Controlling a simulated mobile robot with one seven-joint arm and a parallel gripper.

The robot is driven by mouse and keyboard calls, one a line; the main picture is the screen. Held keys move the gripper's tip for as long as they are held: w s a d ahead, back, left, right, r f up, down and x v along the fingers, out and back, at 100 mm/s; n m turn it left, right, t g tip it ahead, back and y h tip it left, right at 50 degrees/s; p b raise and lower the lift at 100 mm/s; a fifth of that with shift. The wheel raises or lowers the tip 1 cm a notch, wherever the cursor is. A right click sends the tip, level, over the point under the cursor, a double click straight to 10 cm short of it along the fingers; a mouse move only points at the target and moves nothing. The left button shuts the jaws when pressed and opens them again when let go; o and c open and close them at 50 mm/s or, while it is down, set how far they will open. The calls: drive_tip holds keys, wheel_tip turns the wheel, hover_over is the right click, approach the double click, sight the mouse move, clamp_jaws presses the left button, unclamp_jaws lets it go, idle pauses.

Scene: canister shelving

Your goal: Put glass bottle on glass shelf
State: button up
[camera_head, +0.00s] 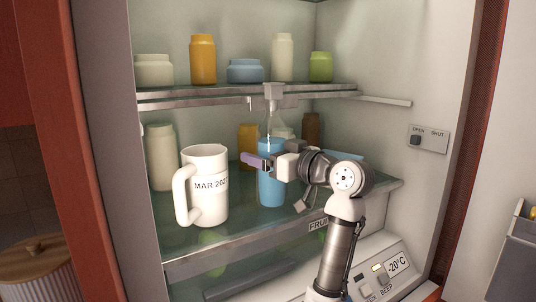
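The glass bottle (271,188) is upright, with clear upper glass, blue contents and a grey stopper. It shows in front of the fridge interior, and its stopper overlaps the upper shelf's front edge. My gripper (268,161) is at the bottle's upper body, reaching in from the right. One purple-tipped finger crosses the bottle's front; the other is mostly hidden. The gripper appears shut on the bottle. The lower glass shelf (240,233) shows below the bottle's base; I cannot tell whether the base touches it.
A white mug (208,190) stands left of the bottle, near the shelf's front. Jars, including a pale one (161,157), stand farther back. The upper shelf (180,97) holds several jars. A control panel (392,265) is below right.

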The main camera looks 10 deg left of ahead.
drive_tip(key=shift+r, duration=0.2)
drive_tip(key=b+v, duration=0.4)
drive_tip(key=v, duration=0.8)
drive_tip(key=shift+b, duration=0.3)
drive_tip(key=shift+a+f, duration=0.15)
